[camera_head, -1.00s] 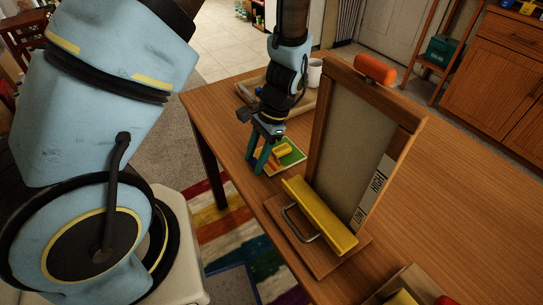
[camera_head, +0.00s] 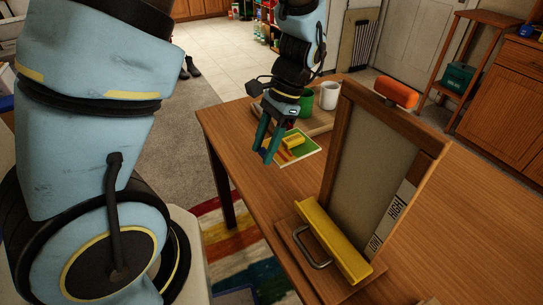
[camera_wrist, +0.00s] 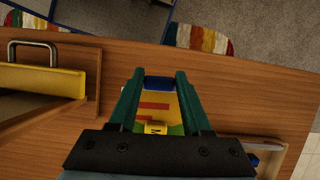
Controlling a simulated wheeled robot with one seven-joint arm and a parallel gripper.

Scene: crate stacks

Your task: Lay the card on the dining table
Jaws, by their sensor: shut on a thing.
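The card (camera_head: 304,151), green, yellow and red with a raised yellow piece on it, shows at my gripper over the dining table (camera_head: 234,125) in the head view. My gripper (camera_head: 270,155) points down with its teal fingers at the card's left side. In the wrist view, the card (camera_wrist: 155,106) shows between the fingers (camera_wrist: 161,82), with a blue part at the tips and red stripes on yellow. The fingers are shut on it. I cannot tell whether the card touches the tabletop, and the fingers hide part of it.
A wooden framed stand (camera_head: 338,140) with a yellow ledge (camera_head: 332,240), metal handle and orange top piece stands right of my gripper. A white mug (camera_head: 330,95) and a shallow tray (camera_head: 318,121) are behind. The tabletop at right is clear.

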